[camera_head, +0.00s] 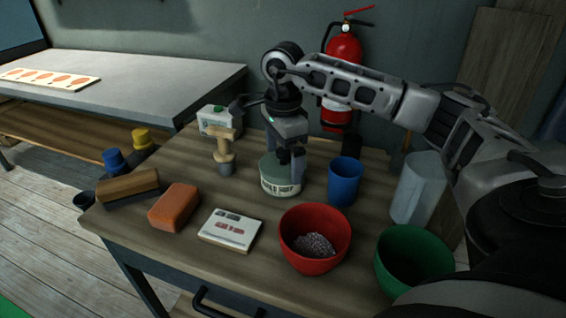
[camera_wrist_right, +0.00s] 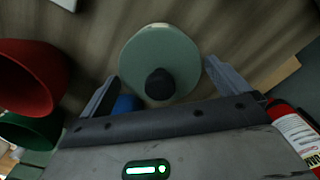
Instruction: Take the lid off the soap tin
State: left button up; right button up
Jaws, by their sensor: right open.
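The soap tin (camera_head: 281,188) is a round tin with a pale lettered band, standing on the wooden table. Its grey-green lid (camera_head: 271,167) sits on top. In the right wrist view the lid (camera_wrist_right: 145,50) is seen from above, with a round dark knob (camera_wrist_right: 160,84) on it. My right gripper (camera_head: 291,158) points down over the lid. Its two fingers (camera_wrist_right: 163,90) are spread, one on each side of the knob, with nothing held. The fingers partly hide the tin in the head view. My left gripper is not in view.
A blue cup (camera_head: 345,183) stands close right of the tin, and a wooden-handled tool (camera_head: 223,150) stands left. A red bowl (camera_head: 314,240), green bowl (camera_head: 410,262), printed box (camera_head: 230,230) and orange block (camera_head: 174,207) lie nearer. A clear container (camera_head: 416,188) stands right.

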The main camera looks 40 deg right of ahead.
jog(key=c, duration=0.7)
jog(key=shift+r, duration=0.15)
